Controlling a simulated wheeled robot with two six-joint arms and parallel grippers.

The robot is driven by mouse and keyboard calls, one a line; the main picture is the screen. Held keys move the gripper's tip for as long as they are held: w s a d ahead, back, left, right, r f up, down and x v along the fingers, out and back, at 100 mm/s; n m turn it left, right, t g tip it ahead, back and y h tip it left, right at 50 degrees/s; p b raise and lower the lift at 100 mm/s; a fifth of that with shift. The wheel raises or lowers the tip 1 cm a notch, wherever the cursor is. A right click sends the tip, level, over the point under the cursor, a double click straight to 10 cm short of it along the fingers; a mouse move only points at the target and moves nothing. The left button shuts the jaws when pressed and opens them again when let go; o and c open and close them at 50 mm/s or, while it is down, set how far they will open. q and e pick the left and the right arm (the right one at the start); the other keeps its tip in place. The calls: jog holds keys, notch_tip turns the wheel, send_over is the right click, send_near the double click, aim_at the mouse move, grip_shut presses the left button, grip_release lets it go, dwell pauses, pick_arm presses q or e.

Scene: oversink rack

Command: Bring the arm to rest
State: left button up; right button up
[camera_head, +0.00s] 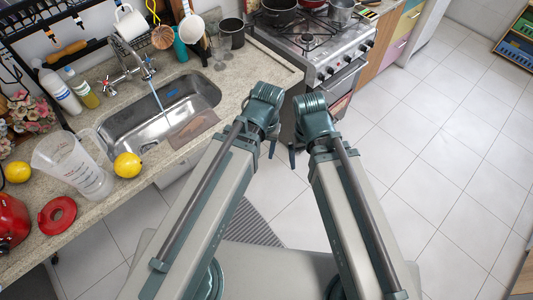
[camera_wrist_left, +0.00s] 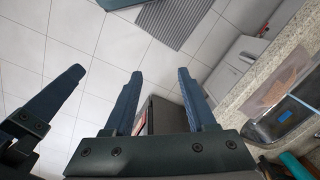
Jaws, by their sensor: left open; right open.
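My left gripper (camera_head: 272,148) hangs over the floor at the counter's front edge, pointing down. In the left wrist view its two blue fingers (camera_wrist_left: 160,72) are spread apart with nothing between them. My right gripper (camera_head: 292,156) hangs close beside it, a little to the right, and one of its fingers shows at the left of the wrist view. It is open, and I see nothing held in it. Both arms stretch forward side by side, and their wrists hide much of the jaws in the head view.
The counter with a steel sink (camera_head: 160,112) lies to the left. A stove (camera_head: 318,45) stands ahead. The tiled floor (camera_head: 440,150) at right is clear.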

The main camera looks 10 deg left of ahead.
pick_arm(q)
jog(key=shift+s+d+m, duration=0.8)
jog(key=shift+m, duration=0.4)
notch_tip(320, 180, down, 2)
jog(key=shift+f+b, duration=0.25)
jog(key=shift+b, duration=1)
